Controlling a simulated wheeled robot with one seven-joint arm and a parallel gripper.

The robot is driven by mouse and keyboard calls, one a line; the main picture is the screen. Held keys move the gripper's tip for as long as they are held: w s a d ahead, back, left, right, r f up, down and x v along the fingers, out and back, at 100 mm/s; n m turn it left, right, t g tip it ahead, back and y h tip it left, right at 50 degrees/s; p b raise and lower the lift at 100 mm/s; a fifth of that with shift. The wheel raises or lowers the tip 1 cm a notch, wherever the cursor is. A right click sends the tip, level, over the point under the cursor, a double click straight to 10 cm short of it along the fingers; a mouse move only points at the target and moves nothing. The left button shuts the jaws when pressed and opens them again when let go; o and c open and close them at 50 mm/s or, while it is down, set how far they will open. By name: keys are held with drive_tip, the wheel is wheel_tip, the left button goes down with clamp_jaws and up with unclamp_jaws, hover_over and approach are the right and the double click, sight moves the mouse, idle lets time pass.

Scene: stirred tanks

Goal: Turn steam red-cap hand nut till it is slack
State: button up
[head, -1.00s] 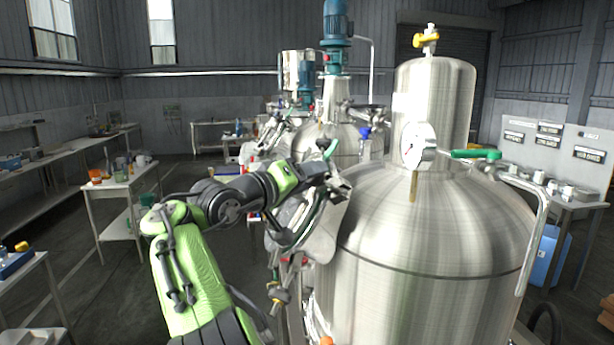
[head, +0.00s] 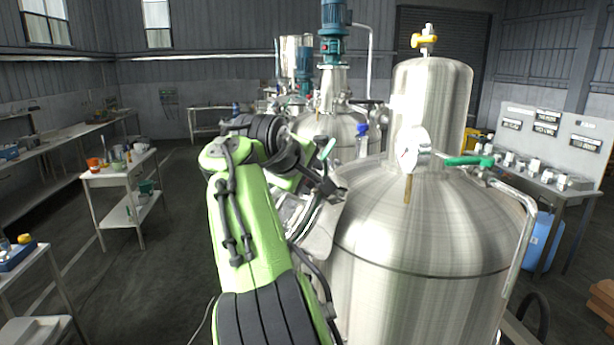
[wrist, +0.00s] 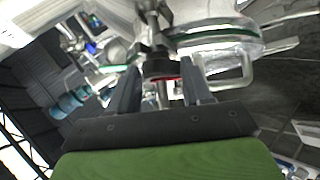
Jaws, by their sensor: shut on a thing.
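In the wrist view my gripper (wrist: 161,84) has its two dark fingers on either side of a dark round hand nut (wrist: 163,69) with a red edge. The gripper is shut on this nut. A metal stem shows below the nut between the fingers. In the head view my green and black arm reaches to the left side of the large steel tank (head: 425,225). The fingertips and the nut cannot be made out there, and how tight the nut is cannot be told.
The tank carries a round gauge (head: 413,149), a green-handled valve (head: 468,160) and a yellow-handled valve (head: 424,41). More tanks with a blue motor (head: 335,15) stand behind. A cart (head: 118,178) stands left and a bench with labelled boards (head: 548,135) right. Floor between cart and arm is clear.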

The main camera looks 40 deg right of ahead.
drive_tip(key=shift+d+r+n+g+y, duration=0.15)
drive_tip(key=shift+n+g+y, duration=0.15)
drive_tip(key=shift+n+y, duration=0.6)
drive_tip(key=o, duration=1)
drive_tip(key=shift+w, duration=0.1)
drive_tip(key=shift+o, duration=0.2)
drive_tip(key=s+a+r+b, duration=0.3)
drive_tip(key=s+a, duration=0.5)
drive_tip(key=a, duration=0.5)
drive_tip(key=shift+s+r+b, duration=0.2)
drive_tip(key=shift+s+b, duration=0.2)
drive_tip(key=shift+b, duration=0.5)
